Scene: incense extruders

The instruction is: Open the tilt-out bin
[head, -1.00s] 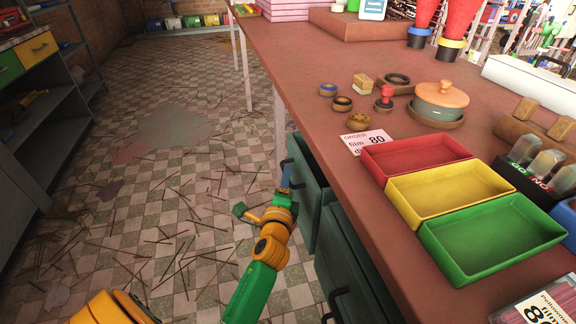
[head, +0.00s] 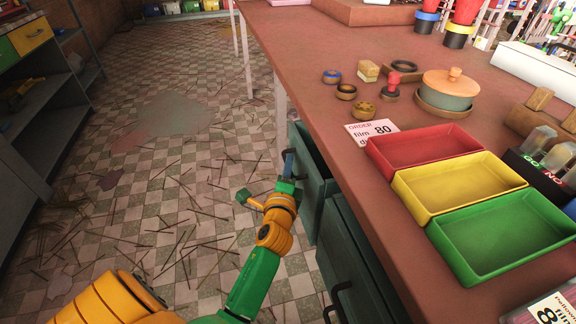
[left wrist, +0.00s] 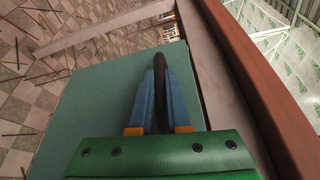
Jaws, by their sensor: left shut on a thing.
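A dark green bin (head: 315,185) hangs under the far part of the worktable's left side. Its top edge stands out from the table, with a dark gap behind it, so it is tilted partly out. My left gripper (head: 288,162) is at its front, with blue fingers shut on the dark curved handle. In the left wrist view the fingers (left wrist: 163,95) lie on both sides of the handle (left wrist: 163,70), over the green bin face (left wrist: 95,100). My right gripper is not in view.
A second green bin (head: 355,265) with a black handle (head: 338,300) is nearer. The table (head: 330,90) holds red, yellow and green trays (head: 500,235). The checkered floor left of the bins has scattered sticks but is otherwise open. A grey shelf (head: 50,110) stands far left.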

